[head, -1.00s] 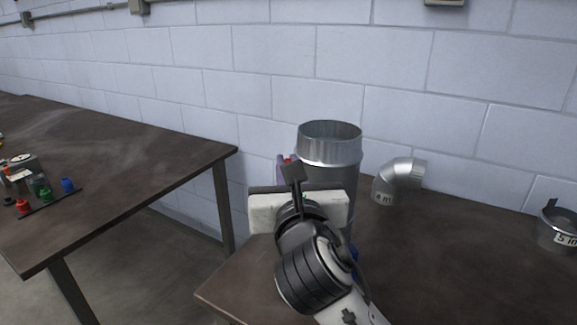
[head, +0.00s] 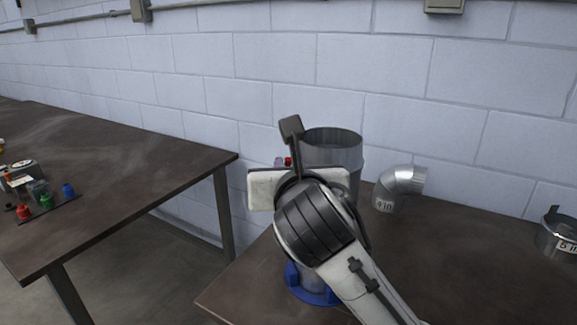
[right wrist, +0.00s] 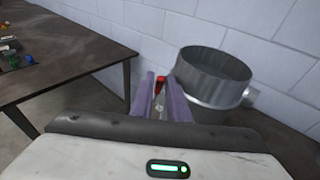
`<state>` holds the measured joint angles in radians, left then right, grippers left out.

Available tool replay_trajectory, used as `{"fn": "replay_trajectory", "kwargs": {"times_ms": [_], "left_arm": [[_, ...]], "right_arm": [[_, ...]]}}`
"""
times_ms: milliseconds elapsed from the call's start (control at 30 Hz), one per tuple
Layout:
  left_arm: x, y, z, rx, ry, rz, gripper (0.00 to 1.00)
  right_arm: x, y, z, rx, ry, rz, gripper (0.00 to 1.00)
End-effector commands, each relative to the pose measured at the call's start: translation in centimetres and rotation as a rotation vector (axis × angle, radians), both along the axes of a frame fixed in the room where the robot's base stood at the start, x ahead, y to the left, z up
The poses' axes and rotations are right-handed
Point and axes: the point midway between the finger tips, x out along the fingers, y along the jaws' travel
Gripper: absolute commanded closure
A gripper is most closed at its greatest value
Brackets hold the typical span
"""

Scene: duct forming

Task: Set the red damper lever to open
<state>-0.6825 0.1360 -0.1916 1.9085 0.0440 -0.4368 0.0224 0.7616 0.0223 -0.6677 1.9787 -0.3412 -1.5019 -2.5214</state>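The red damper lever (right wrist: 160,84) shows in the right wrist view between my two purple fingers, beside the round metal duct (right wrist: 212,75). In the head view only a small red bit of the lever (head: 288,161) shows, left of the duct (head: 335,147). My right gripper (right wrist: 162,104) is open, with a finger on either side of the lever and gaps visible; I cannot tell whether either finger touches it. In the head view its white body and my arm hide most of the duct. My left gripper is in neither current view.
The duct's blue base (head: 312,290) sits on the brown table. A metal elbow (head: 402,186) and a labelled metal ring (head: 557,235) stand to the right. A second table (head: 130,170) with small colored parts is at left, across a floor gap. A block wall is behind.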

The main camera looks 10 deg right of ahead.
Motion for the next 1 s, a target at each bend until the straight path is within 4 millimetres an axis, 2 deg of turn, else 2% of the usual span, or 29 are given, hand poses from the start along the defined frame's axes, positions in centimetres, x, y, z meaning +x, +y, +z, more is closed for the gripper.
{"fn": "replay_trajectory", "kwargs": {"times_ms": [367, 467, 800, 1000], "left_arm": [[-0.1, 0.0, -0.1, 0.000, 0.002, 0.001, 0.00], [-0.2, 0.0, -0.3, 0.000, 0.003, 0.000, 0.00], [-0.2, 0.1, -0.5, 0.001, 0.004, 0.001, 0.00], [-0.2, 0.1, -0.5, 0.001, 0.004, 0.001, 0.00]], "right_arm": [[-0.4, 0.0, 0.1, 0.000, -0.001, 0.000, 0.83], [-1.6, 0.1, 0.4, 0.000, -0.003, 0.001, 0.83], [-8.0, 0.1, 1.9, 0.002, -0.005, 0.003, 0.83], [-9.8, 0.1, 2.3, 0.001, -0.002, 0.000, 0.83]]}}
